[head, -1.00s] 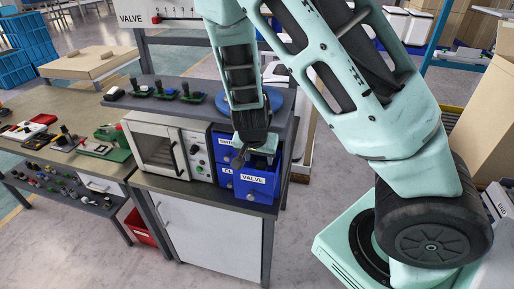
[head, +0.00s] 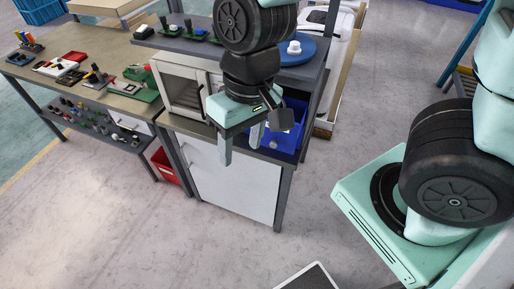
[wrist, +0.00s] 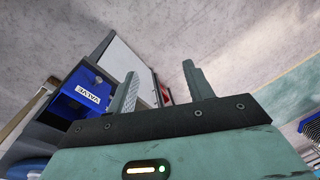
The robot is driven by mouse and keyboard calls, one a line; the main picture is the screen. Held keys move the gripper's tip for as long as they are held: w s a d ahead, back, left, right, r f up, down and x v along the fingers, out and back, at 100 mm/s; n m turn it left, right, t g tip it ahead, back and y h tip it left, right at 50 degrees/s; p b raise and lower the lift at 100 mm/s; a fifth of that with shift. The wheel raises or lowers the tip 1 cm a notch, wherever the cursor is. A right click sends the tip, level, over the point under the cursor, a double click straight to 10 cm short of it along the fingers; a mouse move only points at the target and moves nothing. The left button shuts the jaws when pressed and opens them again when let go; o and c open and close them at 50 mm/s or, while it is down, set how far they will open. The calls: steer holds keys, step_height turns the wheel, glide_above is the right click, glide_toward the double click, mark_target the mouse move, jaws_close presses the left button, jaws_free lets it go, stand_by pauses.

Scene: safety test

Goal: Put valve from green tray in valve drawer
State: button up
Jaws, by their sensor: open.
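My gripper (head: 241,156) is open and empty, its two fingers pointing down in front of the cabinet. They also show apart in the wrist view (wrist: 160,83). The blue valve drawer (head: 285,138) is just right of and behind my gripper, partly hidden by my wrist. In the wrist view the drawer (wrist: 83,92) shows its VALVE label upside down, left of the fingers, and seems pulled out. A green tray (head: 150,91) lies at the right end of the workbench. I cannot make out a valve in it or see what is in the drawer.
A white oven-like box (head: 183,88) stands left of the drawers on the white-doored cabinet (head: 235,185). The upper shelf holds small green-based parts (head: 190,33) and a blue disc (head: 303,57). A red bin (head: 165,166) stands below. The front floor is mostly clear.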

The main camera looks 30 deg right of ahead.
steer(key=s+r+n+h, duration=0.1)
steer(key=s+r+n, duration=0.2)
steer(key=s+n, duration=0.1)
steer(key=shift+s+a+r+n, duration=0.25)
steer(key=shift+s+n, duration=0.15)
steer(key=shift+s, duration=0.5)
